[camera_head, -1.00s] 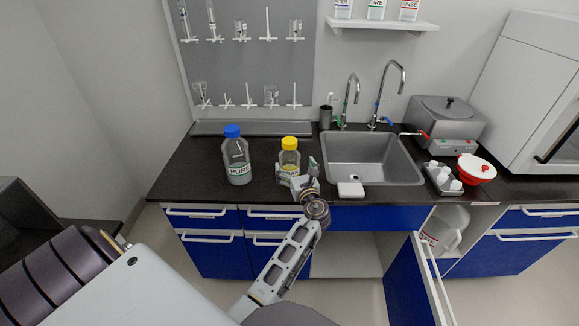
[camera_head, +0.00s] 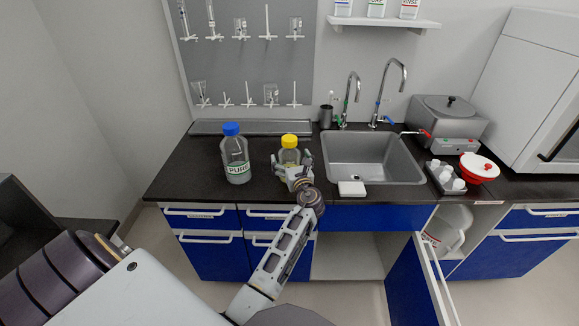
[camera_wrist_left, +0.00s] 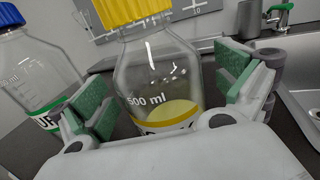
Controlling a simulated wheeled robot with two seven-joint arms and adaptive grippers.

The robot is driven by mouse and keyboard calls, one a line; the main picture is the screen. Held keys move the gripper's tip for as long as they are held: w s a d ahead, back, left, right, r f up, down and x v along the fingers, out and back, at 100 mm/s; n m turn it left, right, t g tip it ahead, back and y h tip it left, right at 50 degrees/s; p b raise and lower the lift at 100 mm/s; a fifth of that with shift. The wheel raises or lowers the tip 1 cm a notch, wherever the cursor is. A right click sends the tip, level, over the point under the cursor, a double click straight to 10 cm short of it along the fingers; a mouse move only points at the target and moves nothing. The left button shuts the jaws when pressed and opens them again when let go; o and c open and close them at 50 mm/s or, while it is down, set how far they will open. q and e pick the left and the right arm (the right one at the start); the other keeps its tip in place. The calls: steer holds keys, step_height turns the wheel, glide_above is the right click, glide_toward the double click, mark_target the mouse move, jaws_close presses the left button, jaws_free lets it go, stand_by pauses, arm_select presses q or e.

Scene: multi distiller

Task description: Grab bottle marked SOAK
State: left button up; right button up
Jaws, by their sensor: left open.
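A clear bottle with a yellow cap (camera_head: 290,142) stands on the black counter left of the sink. In the left wrist view, this bottle (camera_wrist_left: 158,80) has a yellow-edged label and some yellowish liquid; its word is mostly hidden, so I cannot read it as SOAK. My left gripper (camera_head: 292,170) is in front of it. It is open, with one green-padded finger to each side of the bottle and visible gaps between pads and glass. A blue-capped bottle marked PURE (camera_head: 236,158) stands to the left, also visible in the left wrist view (camera_wrist_left: 38,75). My right gripper is not in view.
The sink (camera_head: 372,160) with two taps is to the right, with a white block (camera_head: 351,188) at its front edge. A tray of small white bottles (camera_head: 446,178) and a red-and-white container (camera_head: 479,167) stand farther right. A lower cabinet door (camera_head: 412,285) hangs open.

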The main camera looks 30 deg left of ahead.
arm_select(q)
steer(key=shift+w+a, duration=0.3)
steer(key=shift+c, duration=0.6)
steer(key=c, duration=1)
steer(key=shift+r, duration=0.1)
steer(key=c, duration=0.4)
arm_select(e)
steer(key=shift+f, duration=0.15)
arm_select(q)
steer(key=shift+r, duration=0.15)
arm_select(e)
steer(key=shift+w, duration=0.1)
